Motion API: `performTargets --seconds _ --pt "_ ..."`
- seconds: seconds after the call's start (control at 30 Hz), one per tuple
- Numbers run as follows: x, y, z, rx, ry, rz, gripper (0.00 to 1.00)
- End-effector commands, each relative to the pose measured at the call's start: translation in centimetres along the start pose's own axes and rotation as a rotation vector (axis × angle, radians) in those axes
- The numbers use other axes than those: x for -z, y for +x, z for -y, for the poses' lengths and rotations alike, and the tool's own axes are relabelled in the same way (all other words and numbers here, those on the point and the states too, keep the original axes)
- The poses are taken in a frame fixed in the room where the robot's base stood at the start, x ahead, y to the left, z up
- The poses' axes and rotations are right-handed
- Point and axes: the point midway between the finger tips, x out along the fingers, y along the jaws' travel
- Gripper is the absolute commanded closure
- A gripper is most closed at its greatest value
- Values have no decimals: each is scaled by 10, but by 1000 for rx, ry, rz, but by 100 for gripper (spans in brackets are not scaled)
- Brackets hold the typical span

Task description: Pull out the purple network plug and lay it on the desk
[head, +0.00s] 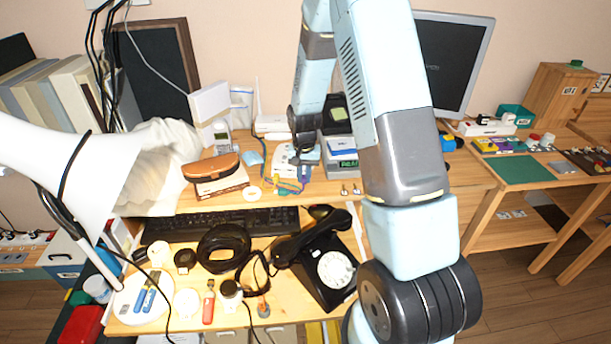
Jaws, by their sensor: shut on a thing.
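My gripper (304,168) points down at the back of the desk, at a small white device (281,158) with thin coloured cables (289,187) in front of it. Its fingers are shut on the purple network plug, which is too small and too covered by the fingers to make out clearly. I cannot tell whether the plug is still in its socket. The wooden desk (330,190) shows bare in places around the device.
A brown case (211,168) lies left. A keyboard (225,221), a black dial phone (325,270) and small items crowd the front. A monitor (452,60) stands behind my arm.

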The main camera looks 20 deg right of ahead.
Motion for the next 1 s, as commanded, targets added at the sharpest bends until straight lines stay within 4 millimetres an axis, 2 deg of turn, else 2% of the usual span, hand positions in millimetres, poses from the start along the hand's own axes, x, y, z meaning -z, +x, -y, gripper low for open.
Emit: performTargets --seconds 1.0 --pt "-21 0 0 0 0 1 99"
